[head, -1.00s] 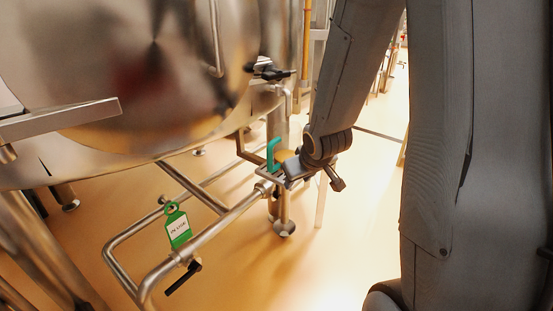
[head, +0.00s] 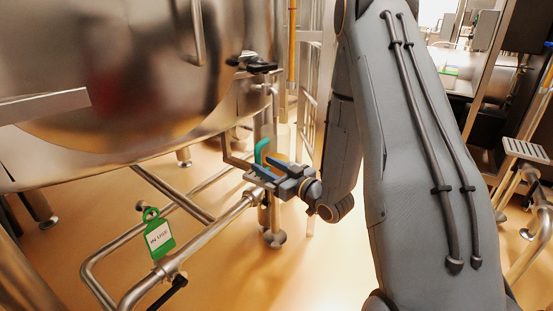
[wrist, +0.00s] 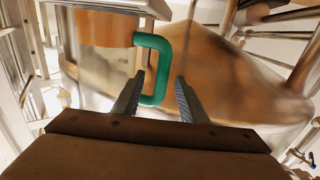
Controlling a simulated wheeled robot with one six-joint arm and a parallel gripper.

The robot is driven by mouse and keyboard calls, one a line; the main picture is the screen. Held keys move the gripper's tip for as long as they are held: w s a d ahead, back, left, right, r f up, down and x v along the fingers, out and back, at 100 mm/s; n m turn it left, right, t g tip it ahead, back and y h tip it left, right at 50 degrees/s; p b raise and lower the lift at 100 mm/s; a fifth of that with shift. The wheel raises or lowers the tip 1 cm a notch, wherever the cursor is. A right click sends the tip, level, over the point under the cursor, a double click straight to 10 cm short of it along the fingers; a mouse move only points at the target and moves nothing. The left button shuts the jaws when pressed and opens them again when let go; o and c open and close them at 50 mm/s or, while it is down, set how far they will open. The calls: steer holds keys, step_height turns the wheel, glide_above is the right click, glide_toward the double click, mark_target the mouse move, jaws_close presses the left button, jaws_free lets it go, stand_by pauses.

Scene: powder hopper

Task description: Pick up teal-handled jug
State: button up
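The jug's teal handle (head: 262,152) stands by the metal frame below the big steel vessel in the head view. In the wrist view the handle (wrist: 165,65) is a teal loop joined to an amber jug body (wrist: 105,30), which is partly cut off at the top. My gripper (head: 264,168) reaches in from the right and is at the handle. In the wrist view my gripper (wrist: 158,85) is open, with one finger on each side of the handle's outer bar. A gap shows between the bar and the fingers; I cannot tell if either touches.
The large steel vessel (head: 120,80) fills the upper left. Steel pipes (head: 205,235) run low in front of it, with a green tag (head: 158,235) and a black valve lever (head: 168,293). Another black-handled valve (head: 252,63) is above the jug. Floor is clear at lower middle.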

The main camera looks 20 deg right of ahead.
steer(key=shift+x, duration=1.2)
steer(key=shift+a+p+x, duration=0.2)
steer(key=shift+p+x, duration=0.35)
steer(key=shift+x, duration=2.2)
steer(key=shift+s, duration=0.1)
jaws_close()
